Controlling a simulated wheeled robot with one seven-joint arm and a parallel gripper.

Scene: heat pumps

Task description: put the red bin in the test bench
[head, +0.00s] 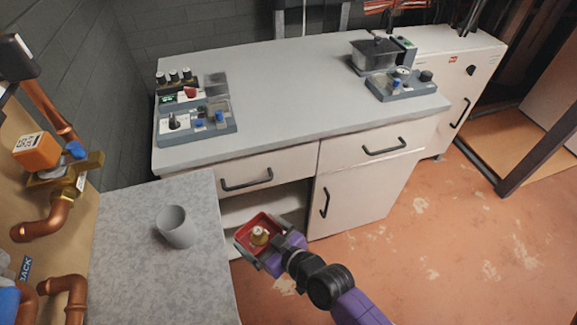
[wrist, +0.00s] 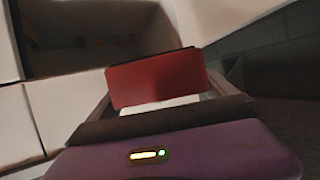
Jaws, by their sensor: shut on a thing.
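The red bin (head: 263,224) is held in my gripper (head: 262,250), in front of the bench's open left compartment and beside the grey side table. A small brass-coloured part shows inside the bin. In the wrist view the red bin (wrist: 158,82) shows between the fingers of my gripper (wrist: 160,108), and the jaws are shut on it. The test bench (head: 300,90) is a white cabinet with a pale top, drawers and a door. Its open compartment (head: 265,203) lies under the left drawer, partly hidden by the bin and gripper.
A grey cup (head: 176,227) stands on the speckled side table (head: 130,250) to the left. Control units (head: 195,115) and a gauge unit (head: 400,84) sit on the bench top. Copper pipes (head: 45,215) are at far left. The middle of the bench top and the floor at right are clear.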

